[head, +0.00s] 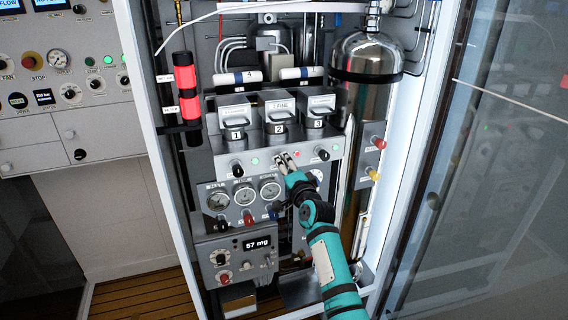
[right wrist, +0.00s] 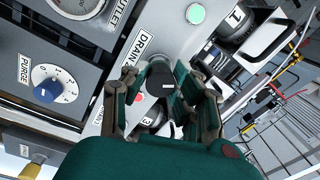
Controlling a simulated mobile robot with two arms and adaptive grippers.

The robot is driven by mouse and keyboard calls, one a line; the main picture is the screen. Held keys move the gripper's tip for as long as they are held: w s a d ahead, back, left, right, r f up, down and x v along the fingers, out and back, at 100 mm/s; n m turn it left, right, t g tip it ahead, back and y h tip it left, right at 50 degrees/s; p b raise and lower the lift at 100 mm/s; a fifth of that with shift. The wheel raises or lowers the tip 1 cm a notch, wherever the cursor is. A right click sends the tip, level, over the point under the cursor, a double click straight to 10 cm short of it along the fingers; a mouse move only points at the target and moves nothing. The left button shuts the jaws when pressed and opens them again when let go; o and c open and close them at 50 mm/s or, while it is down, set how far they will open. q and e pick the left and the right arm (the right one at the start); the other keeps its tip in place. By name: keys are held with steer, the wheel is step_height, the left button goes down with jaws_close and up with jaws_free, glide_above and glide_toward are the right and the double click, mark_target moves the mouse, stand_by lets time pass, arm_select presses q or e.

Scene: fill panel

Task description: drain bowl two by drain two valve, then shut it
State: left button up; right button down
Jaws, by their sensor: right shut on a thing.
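Bowl two (head: 281,118), marked 2, sits in the middle of three numbered bowl units in the cabinet. Below it, my right gripper (head: 283,158) is at the panel strip and covers the middle valve in the head view. In the right wrist view, the drain two valve (right wrist: 160,76) is a dark round knob beside a DRAIN label. My right gripper (right wrist: 163,98) has its fingers on both sides of this knob and is shut on it. The inside of bowl two is not visible. My left gripper is not in view.
Bowl one (head: 235,125) and bowl three (head: 318,112) flank bowl two. A black knob (head: 237,170) and another black knob (head: 323,155) lie to either side. Gauges (head: 245,195) and a 57 mg display (head: 257,243) are below. A glass door (head: 480,180) stands right.

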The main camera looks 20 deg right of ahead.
steer(key=m+p, duration=0.1)
steer(key=m, duration=0.5)
steer(key=shift+r+m+h+p, duration=0.15)
steer(key=shift+m+h+p, duration=0.15)
steer(key=shift+p, duration=0.1)
stand_by(0.3)
steer(key=c, duration=1)
jaws_free()
steer(key=shift+d, duration=0.1)
